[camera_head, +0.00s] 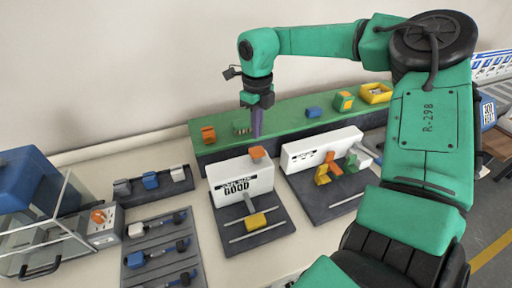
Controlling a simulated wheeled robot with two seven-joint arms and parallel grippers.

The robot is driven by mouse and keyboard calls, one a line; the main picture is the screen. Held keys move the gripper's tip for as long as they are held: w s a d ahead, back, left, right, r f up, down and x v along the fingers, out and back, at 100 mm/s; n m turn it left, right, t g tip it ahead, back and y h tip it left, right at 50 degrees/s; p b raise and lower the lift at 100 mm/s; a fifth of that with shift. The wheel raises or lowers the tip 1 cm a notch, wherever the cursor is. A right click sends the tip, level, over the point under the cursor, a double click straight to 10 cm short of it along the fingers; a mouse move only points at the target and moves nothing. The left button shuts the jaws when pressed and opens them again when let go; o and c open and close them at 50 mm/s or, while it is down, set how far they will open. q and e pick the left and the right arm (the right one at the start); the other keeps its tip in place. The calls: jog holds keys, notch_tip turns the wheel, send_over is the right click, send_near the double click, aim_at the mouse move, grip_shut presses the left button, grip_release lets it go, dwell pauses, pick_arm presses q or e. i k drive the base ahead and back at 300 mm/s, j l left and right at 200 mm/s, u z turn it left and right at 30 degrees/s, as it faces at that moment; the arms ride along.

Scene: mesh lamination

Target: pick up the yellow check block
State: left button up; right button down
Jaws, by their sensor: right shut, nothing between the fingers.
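A yellow block (256,221) sits on the dark base plate in front of the white box marked GOOD (228,190). Another yellow block with a greenish face (343,101) stands on the green-topped shelf at the back. I cannot tell from the picture which one is the check block. My right gripper (256,134) points down with its purple fingers together and empty. It appears over the shelf's front, above the orange block (257,153) on the GOOD box, and apart from both yellow blocks. My left gripper is not in view.
The green shelf (285,125) also holds an orange block (208,134), a blue block (313,112) and a yellow tray (388,96). A second white box (300,156) stands right of the GOOD box, with coloured pieces before it. Grey racks and a blue-lidded case (28,185) stand left.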

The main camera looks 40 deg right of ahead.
aim_at(258, 221)
jog(key=k, duration=1.5)
